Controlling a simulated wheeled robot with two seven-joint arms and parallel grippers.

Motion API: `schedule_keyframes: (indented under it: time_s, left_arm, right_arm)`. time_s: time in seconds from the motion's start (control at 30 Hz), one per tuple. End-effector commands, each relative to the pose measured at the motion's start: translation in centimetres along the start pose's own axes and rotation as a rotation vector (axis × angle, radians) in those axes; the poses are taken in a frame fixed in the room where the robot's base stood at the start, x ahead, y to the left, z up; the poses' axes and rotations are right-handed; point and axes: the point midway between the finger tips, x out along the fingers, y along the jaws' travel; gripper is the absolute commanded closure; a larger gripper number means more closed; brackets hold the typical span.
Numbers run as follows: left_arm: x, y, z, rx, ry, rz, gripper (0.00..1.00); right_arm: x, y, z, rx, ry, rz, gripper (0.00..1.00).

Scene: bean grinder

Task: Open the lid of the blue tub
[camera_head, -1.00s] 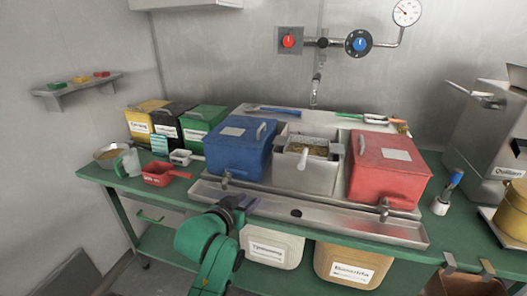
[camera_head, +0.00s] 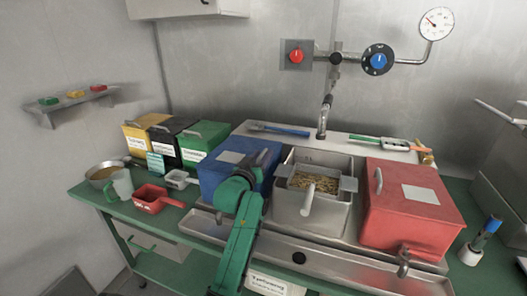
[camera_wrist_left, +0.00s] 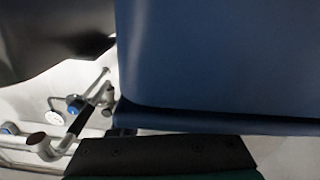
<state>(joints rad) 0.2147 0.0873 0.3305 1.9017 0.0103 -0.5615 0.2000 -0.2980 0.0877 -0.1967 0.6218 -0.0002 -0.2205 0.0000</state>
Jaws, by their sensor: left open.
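The blue tub (camera_head: 212,182) stands at the left end of the sink unit. Its lid looks closed and has a pale label (camera_head: 229,157) on top. My left gripper (camera_head: 262,158) is open at the right part of the lid, where the lid handle is; my wrist covers the handle, so I cannot tell whether the fingers are around it. In the left wrist view a plain blue surface of the tub (camera_wrist_left: 220,65) fills the upper right, close to a dark finger of my gripper. My right gripper is not in view.
Right of the tub are a metal bin of beans (camera_head: 313,182) and a red tub (camera_head: 410,212). Green, black and yellow tubs stand to the left, with a red scoop (camera_head: 155,198) in front. A tap (camera_head: 325,115) rises behind.

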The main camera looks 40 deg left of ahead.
Motion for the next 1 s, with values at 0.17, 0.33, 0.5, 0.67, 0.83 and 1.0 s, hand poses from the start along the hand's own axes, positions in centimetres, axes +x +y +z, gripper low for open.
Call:
schedule_keyframes:
  time_s: [0.17,0.33,0.5,0.67,0.83,1.0]
  left_arm:
    - [1.6,0.0,0.0,0.001,0.000,0.000,0.55]
    - [1.6,0.0,0.0,0.001,0.000,0.000,0.55]
    - [1.6,0.0,0.1,0.001,0.000,0.000,1.00]
    - [1.6,0.0,0.1,0.001,-0.001,0.000,1.00]
    - [1.5,0.0,0.1,0.001,-0.001,0.000,1.00]
    - [1.5,0.0,0.1,0.001,-0.001,0.000,1.00]
  right_arm:
    - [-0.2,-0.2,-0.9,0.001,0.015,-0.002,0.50]
    - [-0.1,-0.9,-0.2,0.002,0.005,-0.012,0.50]
    - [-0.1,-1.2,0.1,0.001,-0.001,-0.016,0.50]
    - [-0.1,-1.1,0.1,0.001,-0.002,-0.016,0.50]
    - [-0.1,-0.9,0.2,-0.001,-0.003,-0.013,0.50]
    - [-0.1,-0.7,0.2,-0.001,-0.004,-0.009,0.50]
